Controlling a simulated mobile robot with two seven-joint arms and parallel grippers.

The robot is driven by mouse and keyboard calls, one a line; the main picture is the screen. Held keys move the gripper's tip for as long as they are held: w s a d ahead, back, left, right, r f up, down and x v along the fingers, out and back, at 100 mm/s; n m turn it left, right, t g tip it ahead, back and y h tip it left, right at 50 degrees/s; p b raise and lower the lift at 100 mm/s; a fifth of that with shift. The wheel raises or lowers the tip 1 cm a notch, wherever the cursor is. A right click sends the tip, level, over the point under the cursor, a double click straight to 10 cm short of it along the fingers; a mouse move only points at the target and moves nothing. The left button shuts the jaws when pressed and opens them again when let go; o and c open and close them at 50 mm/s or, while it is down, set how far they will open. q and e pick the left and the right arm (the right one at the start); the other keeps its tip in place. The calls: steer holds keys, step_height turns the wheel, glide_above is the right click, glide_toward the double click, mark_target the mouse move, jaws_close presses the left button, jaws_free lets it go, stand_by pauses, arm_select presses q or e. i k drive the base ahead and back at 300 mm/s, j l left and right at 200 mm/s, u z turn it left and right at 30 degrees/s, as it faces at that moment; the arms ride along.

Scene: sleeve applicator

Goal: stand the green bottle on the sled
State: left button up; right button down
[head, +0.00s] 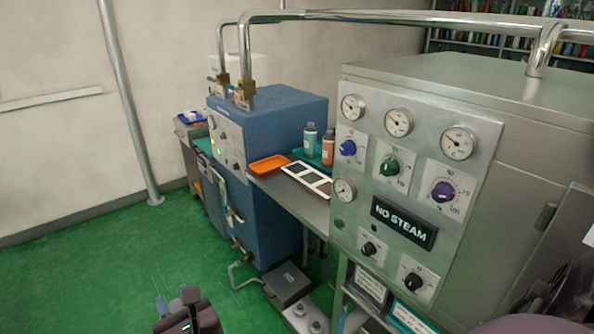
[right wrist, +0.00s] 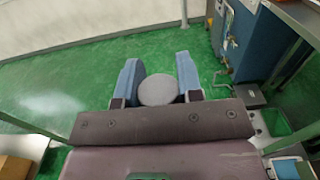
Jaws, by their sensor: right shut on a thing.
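My right gripper (head: 177,304) is low in the head view, over the green floor. In the right wrist view its two blue fingers are shut on a grey round-topped thing (right wrist: 157,90). Its body below the top is hidden, so I cannot tell whether it is a bottle. A pale green bottle (head: 309,139) with a grey cap stands upright at the back of the bench, apart from my gripper. I cannot pick out the sled for certain; a white frame with dark panels (head: 307,178) lies on the bench. My left gripper is not seen.
An orange bottle (head: 328,149) stands beside the pale green one, by a green tray (head: 299,153). An orange tray (head: 268,164) lies to the left. A blue machine (head: 270,120) and the steel NO STEAM cabinet (head: 470,110) flank the bench. Open floor (head: 90,270) lies left.

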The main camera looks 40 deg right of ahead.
mark_target(313, 177)
steer(key=i, duration=1.15)
steer(key=i+j+z, duration=0.15)
steer(key=i+z, duration=0.3)
steer(key=i, duration=0.6)
steer(key=i+z, duration=0.4)
steer(key=i+j+z, duration=0.1)
steer(key=i+z, duration=0.3)
